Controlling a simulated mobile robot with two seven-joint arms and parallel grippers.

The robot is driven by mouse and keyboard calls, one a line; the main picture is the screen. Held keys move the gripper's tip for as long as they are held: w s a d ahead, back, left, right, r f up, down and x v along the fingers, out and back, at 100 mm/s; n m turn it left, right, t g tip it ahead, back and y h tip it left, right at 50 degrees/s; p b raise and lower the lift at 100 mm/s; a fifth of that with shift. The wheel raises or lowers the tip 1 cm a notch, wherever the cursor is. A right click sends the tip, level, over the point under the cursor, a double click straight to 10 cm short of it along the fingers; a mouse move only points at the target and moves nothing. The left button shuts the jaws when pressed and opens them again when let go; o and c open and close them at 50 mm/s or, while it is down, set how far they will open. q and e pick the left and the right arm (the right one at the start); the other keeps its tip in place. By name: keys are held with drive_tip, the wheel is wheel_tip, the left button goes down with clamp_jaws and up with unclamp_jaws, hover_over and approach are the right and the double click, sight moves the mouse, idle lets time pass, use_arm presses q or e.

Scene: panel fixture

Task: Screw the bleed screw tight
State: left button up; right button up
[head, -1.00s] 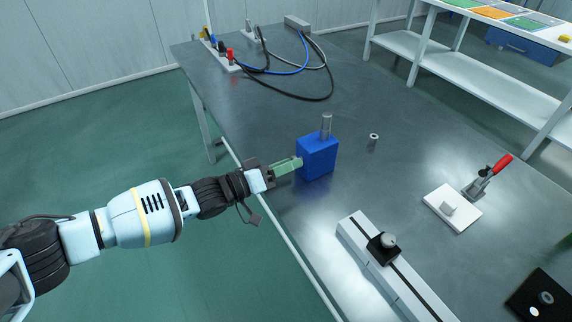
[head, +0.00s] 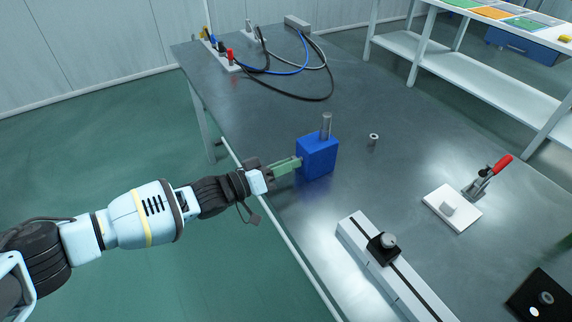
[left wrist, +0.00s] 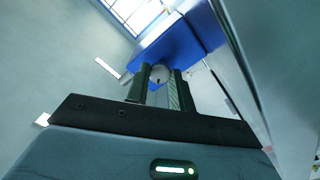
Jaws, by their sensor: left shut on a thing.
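The blue block (head: 318,159) stands upright on the table, with a grey metal post (head: 326,126) on top. My left gripper (head: 298,162) reaches in from the left, level, with its green fingers at the block's left face. In the left wrist view the fingers close around the round grey head of the bleed screw (left wrist: 160,74), against the blue block (left wrist: 178,45). The fingers hide the screw in the head view, and how deep it sits cannot be told. My right gripper is not in view.
A grey metal table (head: 262,128) carries a small ring-shaped part (head: 373,138) right of the block. A white rail with a black slider (head: 384,248) lies in front. A red-handled clamp (head: 490,176) stands to the right. Cables (head: 300,70) lie at the back.

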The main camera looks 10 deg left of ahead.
use_arm(q)
drive_tip(key=m, duration=0.5)
drive_tip(key=shift+m, duration=0.4)
clamp_jaws()
drive_tip(key=o, duration=1)
unclamp_jaws()
drive_tip(key=shift+p+v, duration=0.3)
drive_tip(key=shift+v, duration=3.6)
